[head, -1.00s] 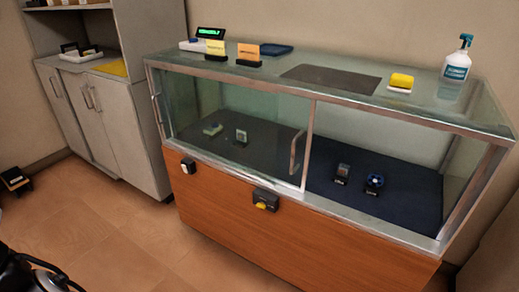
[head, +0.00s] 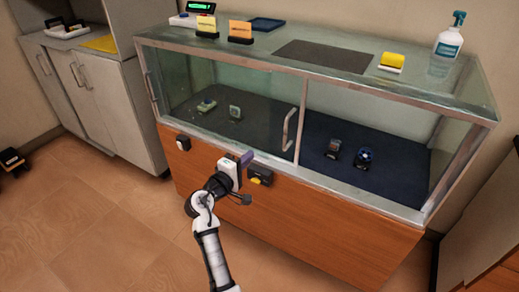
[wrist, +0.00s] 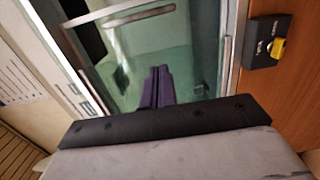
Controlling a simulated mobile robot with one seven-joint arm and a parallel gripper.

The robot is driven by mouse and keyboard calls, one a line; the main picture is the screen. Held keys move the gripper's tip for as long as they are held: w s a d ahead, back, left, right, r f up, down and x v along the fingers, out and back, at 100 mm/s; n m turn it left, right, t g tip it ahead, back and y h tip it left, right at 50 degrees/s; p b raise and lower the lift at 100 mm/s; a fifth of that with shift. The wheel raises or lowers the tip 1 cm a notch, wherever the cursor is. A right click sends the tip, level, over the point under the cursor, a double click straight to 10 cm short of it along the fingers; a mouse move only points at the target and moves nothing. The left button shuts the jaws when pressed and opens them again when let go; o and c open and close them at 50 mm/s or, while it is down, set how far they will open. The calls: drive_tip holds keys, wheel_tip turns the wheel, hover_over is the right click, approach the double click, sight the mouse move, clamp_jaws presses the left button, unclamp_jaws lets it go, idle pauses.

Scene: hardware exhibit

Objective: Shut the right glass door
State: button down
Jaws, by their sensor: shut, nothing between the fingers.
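The glass display case (head: 345,178) has a metal-framed front. Its right half looks uncovered, with a clear view of the dark blue floor inside. Glass covers the left half. An upright frame edge (head: 302,120) stands near the middle, with a curved metal handle (head: 290,128) just left of it. Another handle (head: 152,86) is at the far left. My gripper (head: 247,158) is shut and empty, low in front of the left half, left of and below the middle handle. In the wrist view its purple fingers (wrist: 157,88) are together, apart from a metal handle bar (wrist: 138,18).
A black lock box with a yellow knob (head: 260,175) juts from the wooden front, close right of my gripper. A smaller box (head: 183,143) is farther left. A spray bottle (head: 449,40) and signs stand on top.

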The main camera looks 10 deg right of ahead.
drive_tip(key=w+d+p, duration=0.3)
drive_tip(key=w+d, duration=0.2)
drive_tip(key=d, duration=0.4)
drive_tip(key=shift+d, duration=0.25)
